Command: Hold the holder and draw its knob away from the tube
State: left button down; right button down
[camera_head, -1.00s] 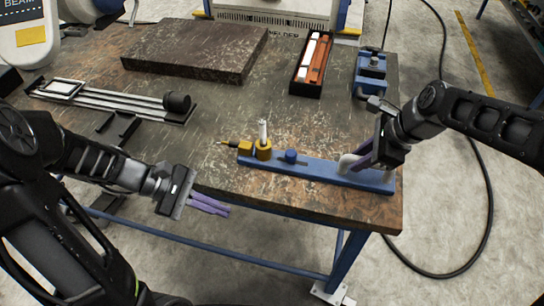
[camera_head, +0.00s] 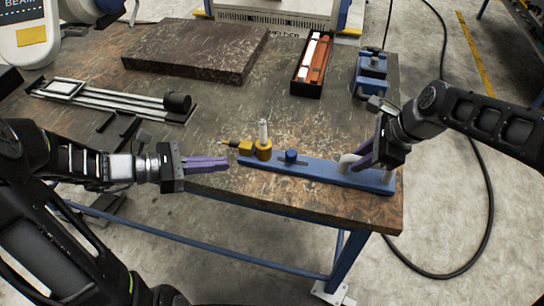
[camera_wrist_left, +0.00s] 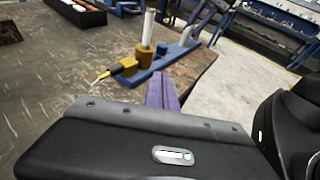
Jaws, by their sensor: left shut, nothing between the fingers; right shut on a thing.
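The holder is a long blue bar (camera_head: 322,172) on the table near its front edge. At its left end is a yellow block (camera_head: 263,149) with a white tube (camera_head: 263,132) standing upright in it. A blue knob (camera_head: 291,156) sits mid-bar. My right gripper (camera_head: 362,160) is shut on the grey bent handle (camera_head: 349,162) at the bar's right end. My left gripper (camera_head: 226,163) is shut and empty, just left of and in front of the yellow knob.
A dark slab (camera_head: 197,50) lies at the back, and a railed device (camera_head: 112,100) lies at the left. A box of white and orange bars (camera_head: 313,62) and a blue vise (camera_head: 371,72) stand at the back right. The table behind the holder is clear.

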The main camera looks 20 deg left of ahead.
jog(key=shift+r, duration=0.1)
pick_arm(q)
send_near(288, 170)
jog(key=w+d, duration=0.1)
jog(key=w, duration=0.1)
jog(key=w+d, duration=0.3)
jog(key=shift+w+r, duration=0.15)
jog(key=shift+w, duration=0.15)
jog(key=shift+d, duration=0.1)
jog(key=d, duration=0.3)
jog(key=shift+d, duration=0.4)
jog(key=shift+s, duration=0.1)
pick_arm(e)
jog(key=shift+a, duration=0.15)
